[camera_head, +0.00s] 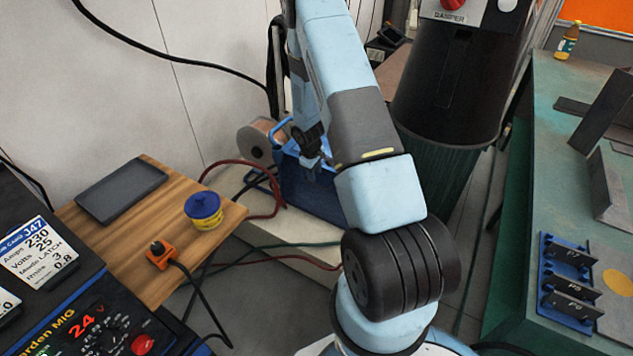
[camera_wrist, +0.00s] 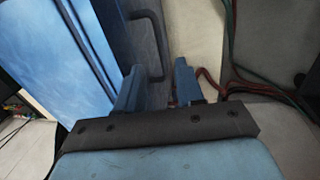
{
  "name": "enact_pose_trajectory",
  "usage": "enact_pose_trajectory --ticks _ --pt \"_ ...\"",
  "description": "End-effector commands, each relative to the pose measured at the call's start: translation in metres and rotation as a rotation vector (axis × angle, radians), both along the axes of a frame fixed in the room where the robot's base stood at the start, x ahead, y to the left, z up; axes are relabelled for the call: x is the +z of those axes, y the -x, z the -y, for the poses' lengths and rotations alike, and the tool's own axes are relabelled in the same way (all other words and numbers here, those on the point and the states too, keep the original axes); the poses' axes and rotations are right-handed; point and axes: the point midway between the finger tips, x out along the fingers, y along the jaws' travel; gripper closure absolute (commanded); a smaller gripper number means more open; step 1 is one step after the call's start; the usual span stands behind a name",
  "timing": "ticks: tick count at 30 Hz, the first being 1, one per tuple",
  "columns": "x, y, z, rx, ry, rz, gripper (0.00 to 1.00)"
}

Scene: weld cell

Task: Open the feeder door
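The blue wire feeder (camera_head: 305,190) sits low by the wall in the head view, partly hidden behind my arm. In the wrist view its light blue side (camera_wrist: 40,55) fills the left, and a dark bar handle (camera_wrist: 163,45) stands out from a dark blue-grey panel (camera_wrist: 140,35). My gripper (camera_wrist: 160,84) is open, with one finger on each side of the handle's lower end. I cannot tell whether a finger touches it. In the head view my gripper (camera_head: 318,165) is small and partly hidden at the feeder. Whether the door is ajar is not clear.
A wire spool (camera_head: 262,140) is at the feeder's back left. Cables cross the floor. A dark cylinder (camera_head: 450,85) and green bench (camera_head: 515,250) stand right.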

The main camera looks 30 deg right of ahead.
Motion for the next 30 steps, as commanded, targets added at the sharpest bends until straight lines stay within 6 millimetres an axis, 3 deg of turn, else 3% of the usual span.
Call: enact_pose_trajectory --ticks 6,12,25,30 --pt "-0.032 -0.002 0.004 0.002 0.0 -0.003 0.63" --pt "-0.05 -0.005 0.007 0.002 0.0 -0.002 0.63" --pt "-0.057 -0.006 0.008 0.002 0.0 0.0 0.63" --pt "-0.057 -0.006 0.008 0.002 0.0 0.0 0.78"
